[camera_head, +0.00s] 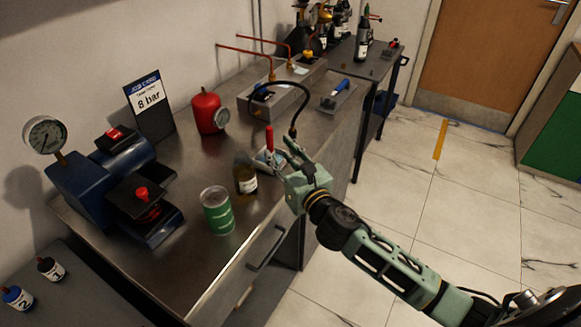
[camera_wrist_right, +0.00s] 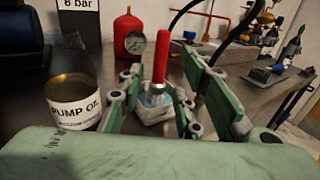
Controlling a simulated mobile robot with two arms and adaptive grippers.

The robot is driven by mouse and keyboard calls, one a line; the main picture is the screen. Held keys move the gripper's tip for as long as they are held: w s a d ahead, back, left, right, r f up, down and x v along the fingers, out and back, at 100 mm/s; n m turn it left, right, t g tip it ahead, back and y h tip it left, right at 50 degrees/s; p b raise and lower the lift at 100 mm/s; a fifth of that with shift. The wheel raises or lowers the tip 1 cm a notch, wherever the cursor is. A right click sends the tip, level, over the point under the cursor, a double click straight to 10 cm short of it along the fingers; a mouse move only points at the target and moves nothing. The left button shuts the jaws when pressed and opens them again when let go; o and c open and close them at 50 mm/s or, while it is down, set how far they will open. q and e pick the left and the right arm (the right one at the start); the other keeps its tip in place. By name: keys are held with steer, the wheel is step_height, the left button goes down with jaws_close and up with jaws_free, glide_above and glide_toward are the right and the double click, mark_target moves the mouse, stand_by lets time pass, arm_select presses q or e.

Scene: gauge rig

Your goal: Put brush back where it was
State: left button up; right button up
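The brush (camera_head: 269,138) has a red handle and stands upright in a small pale dish (camera_head: 262,160) on the metal bench. In the right wrist view, the brush (camera_wrist_right: 161,58) shows its metal collar, with its lower end in the whitish dish (camera_wrist_right: 153,112); the bristles cannot be made out. My right gripper (camera_head: 285,160) is at the dish, on its near right side. In the right wrist view, the fingers of my right gripper (camera_wrist_right: 160,90) are spread, with the brush between them in the picture and gaps on both sides. My left gripper is not in view.
A red gauge tank (camera_head: 207,112), a blue pump rig (camera_head: 125,180) and an "8 bar" sign (camera_head: 149,100) stand farther left. A black hose (camera_head: 303,100) arches just behind.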

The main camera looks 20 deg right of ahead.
steer(key=s, duration=0.5)
steer(key=shift+s+d, duration=0.25)
steer(key=shift+d, duration=0.1)
stand_by(1.1)
